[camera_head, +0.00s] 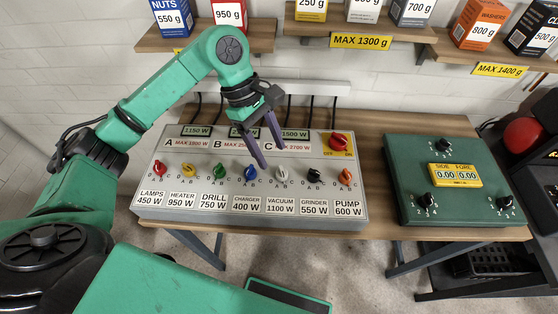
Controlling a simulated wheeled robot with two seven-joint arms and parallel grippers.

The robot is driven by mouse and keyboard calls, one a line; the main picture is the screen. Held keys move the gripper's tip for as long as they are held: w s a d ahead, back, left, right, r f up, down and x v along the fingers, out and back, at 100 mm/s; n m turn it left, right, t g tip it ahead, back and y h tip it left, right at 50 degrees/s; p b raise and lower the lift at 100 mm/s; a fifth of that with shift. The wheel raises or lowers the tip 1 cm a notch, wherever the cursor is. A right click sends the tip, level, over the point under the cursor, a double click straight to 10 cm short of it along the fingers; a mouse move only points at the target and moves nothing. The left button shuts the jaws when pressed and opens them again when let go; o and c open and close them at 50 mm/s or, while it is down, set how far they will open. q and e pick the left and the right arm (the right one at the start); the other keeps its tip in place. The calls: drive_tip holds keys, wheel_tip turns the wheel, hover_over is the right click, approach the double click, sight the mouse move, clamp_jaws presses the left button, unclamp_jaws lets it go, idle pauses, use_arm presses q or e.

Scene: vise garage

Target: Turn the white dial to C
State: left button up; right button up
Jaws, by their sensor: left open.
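The white dial (281,174) is on the sloped grey panel (345,212), above the label VACUUM 1100 W. Small position letters surround it, too small to read surely, and I cannot tell which its pointer faces. My left gripper (273,157) reaches down over the panel from above left. Its two dark fingers are apart and empty. One fingertip is just up and left of the white dial, the other above it. I see no contact with the dial. My right gripper is out of view.
A blue dial (250,173) and a black dial (315,175) flank the white one. A red switch (340,142) sits at the panel's upper right. A green box (455,150) with black knobs stands right. Shelves with boxes hang above the wooden bench (380,122).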

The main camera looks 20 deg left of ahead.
sight(280, 169)
use_arm(q)
drive_tip(key=x, duration=0.3)
drive_tip(key=p+x, duration=0.1)
drive_tip(key=x, duration=0.1)
drive_tip(key=shift+w+d+f, duration=0.1)
drive_tip(key=shift+w+f, duration=0.15)
drive_tip(key=shift+w, duration=0.05)
drive_tip(key=shift+s+d+f, duration=0.15)
drive_tip(key=shift+f, duration=0.2)
drive_tip(key=shift+c, duration=0.3)
clamp_jaws()
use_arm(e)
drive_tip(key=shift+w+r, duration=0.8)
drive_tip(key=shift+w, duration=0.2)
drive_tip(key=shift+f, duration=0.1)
